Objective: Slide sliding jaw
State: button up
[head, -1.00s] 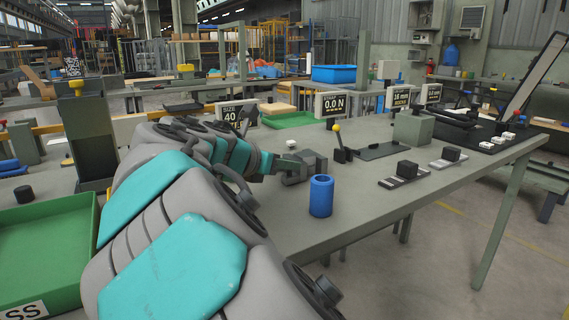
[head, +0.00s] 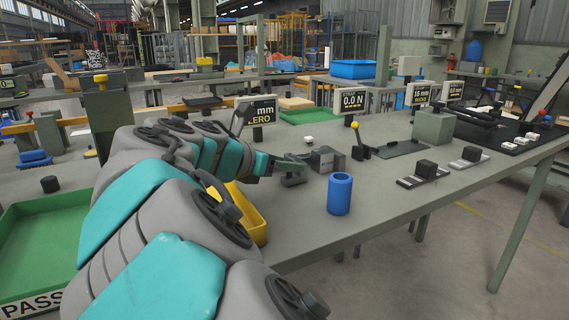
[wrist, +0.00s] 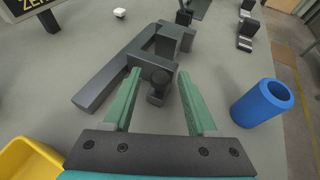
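A dark grey measuring tool lies on the bench, with a long flat beam (wrist: 112,72) and blocky jaws at its right end. The tool's blocky end (head: 326,158) shows small in the head view. My gripper (wrist: 159,72) is open, with one green finger on each side of the knob and visible gaps. In the head view my gripper (head: 297,164) is close beside the tool, partly blending with it. Whether the fingers touch the bench is unclear.
A blue cylinder (wrist: 263,103) stands upright right of my gripper, also in the head view (head: 339,194). A yellow bin (wrist: 24,160) is at lower left. A display reading mm and ZERO (head: 257,114) stands behind. Several blocks and a lever (head: 357,145) are farther right.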

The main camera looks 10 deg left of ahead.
dwell(0.3)
jog(key=v, duration=0.8)
jog(key=shift+w, duration=0.1)
